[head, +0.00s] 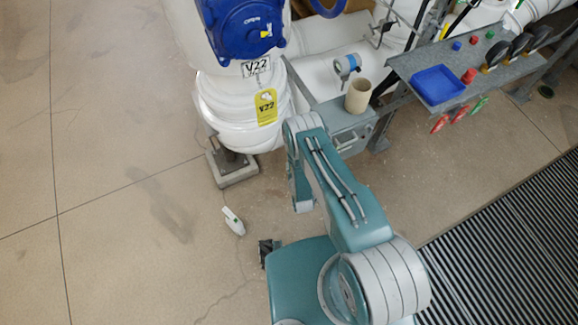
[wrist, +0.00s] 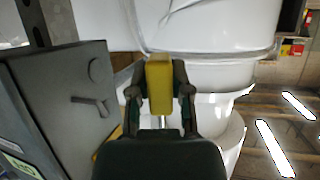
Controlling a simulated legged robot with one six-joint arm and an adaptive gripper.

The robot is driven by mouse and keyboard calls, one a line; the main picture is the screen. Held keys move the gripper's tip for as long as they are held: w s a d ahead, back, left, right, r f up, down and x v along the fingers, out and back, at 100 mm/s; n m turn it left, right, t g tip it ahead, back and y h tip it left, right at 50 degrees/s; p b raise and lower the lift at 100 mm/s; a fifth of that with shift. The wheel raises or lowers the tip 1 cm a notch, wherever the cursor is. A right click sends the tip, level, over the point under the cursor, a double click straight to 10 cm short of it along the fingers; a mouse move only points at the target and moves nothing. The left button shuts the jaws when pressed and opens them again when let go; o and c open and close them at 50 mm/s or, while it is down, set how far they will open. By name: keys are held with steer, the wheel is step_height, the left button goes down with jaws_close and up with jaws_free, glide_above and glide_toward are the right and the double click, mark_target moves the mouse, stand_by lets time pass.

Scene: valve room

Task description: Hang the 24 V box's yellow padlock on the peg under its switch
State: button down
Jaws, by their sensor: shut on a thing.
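In the wrist view my gripper (wrist: 160,92) is shut on a yellow block-shaped thing, which I take for the padlock (wrist: 159,76). To the left is a grey box face (wrist: 62,120) with a round knob-like part (wrist: 100,70) and a lever-like part (wrist: 92,103). The padlock is apart from these in the picture. No 24 V label is readable, and I cannot tell which part is the switch or peg. In the head view my arm hides the gripper and padlock.
A shelf (head: 398,66) holds a blue tray (head: 437,85). A white-green object (head: 233,221) lies on open floor.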

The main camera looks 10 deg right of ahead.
steer(key=w+d+f, duration=0.2)
steer(key=d, duration=0.5)
steer(key=shift+w+d+f, duration=0.2)
steer(key=shift+d+f, duration=0.15)
stand_by(1.0)
stand_by(0.5)
steer(key=shift+c, duration=2.4)
jaws_free()
steer(key=shift+s, duration=0.1)
steer(key=v, duration=1.1)
steer(key=shift+s, duration=0.35)
steer(key=shift+a, duration=0.1)
